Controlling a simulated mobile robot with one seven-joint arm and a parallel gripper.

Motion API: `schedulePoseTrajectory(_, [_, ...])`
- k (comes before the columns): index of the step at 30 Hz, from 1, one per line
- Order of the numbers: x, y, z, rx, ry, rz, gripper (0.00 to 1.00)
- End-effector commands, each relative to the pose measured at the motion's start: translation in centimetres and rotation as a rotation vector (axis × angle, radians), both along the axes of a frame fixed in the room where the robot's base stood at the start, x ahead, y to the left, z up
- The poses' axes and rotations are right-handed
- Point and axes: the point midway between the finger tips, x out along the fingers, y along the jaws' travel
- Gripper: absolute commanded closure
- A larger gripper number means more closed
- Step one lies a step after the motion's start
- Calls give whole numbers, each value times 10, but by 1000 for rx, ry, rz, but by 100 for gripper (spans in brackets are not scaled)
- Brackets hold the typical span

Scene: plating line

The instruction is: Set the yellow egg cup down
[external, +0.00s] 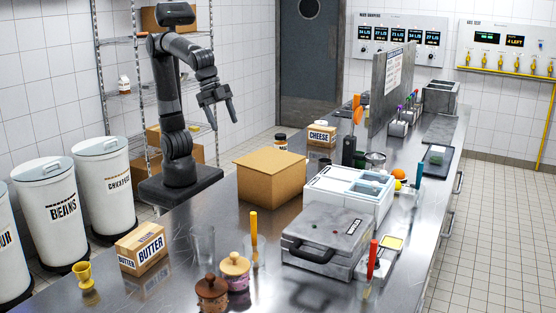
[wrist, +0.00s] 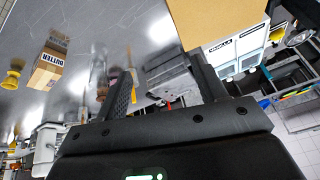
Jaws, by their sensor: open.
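The yellow egg cup (external: 84,276) stands upright on the steel counter (external: 150,285) at the front left, beside the butter box (external: 141,249). It also shows in the wrist view (wrist: 12,78), near the left edge beside the butter box (wrist: 47,66). My gripper (external: 222,128) is raised high above the back of the counter, far from the egg cup. Its two fingers are spread apart, with nothing held between them, as the wrist view (wrist: 160,85) also shows.
A cardboard box (external: 270,177) stands mid-counter near my arm. A grey press (external: 325,240), two lidded pots (external: 235,270) and clear glasses (external: 203,245) stand toward the front. The counter around the egg cup is mostly clear. White bins (external: 50,215) stand on the floor at left.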

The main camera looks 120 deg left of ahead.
Motion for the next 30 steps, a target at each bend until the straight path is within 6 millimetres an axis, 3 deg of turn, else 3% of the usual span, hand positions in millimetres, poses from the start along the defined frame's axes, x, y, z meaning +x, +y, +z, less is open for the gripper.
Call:
schedulePoseTrajectory(1, [-14, 26, -4, -9, -9, 39, 35])
schedulePoseTrajectory(6, [-62, 93, -28, -40, -28, 147, 35])
schedulePoseTrajectory(12, [-114, 140, -62, -79, -51, 246, 35])
schedulePoseTrajectory(18, [-137, 156, -81, -101, -63, 290, 35])
schedulePoseTrajectory(30, [-139, 157, -83, -102, -63, 292, 35])
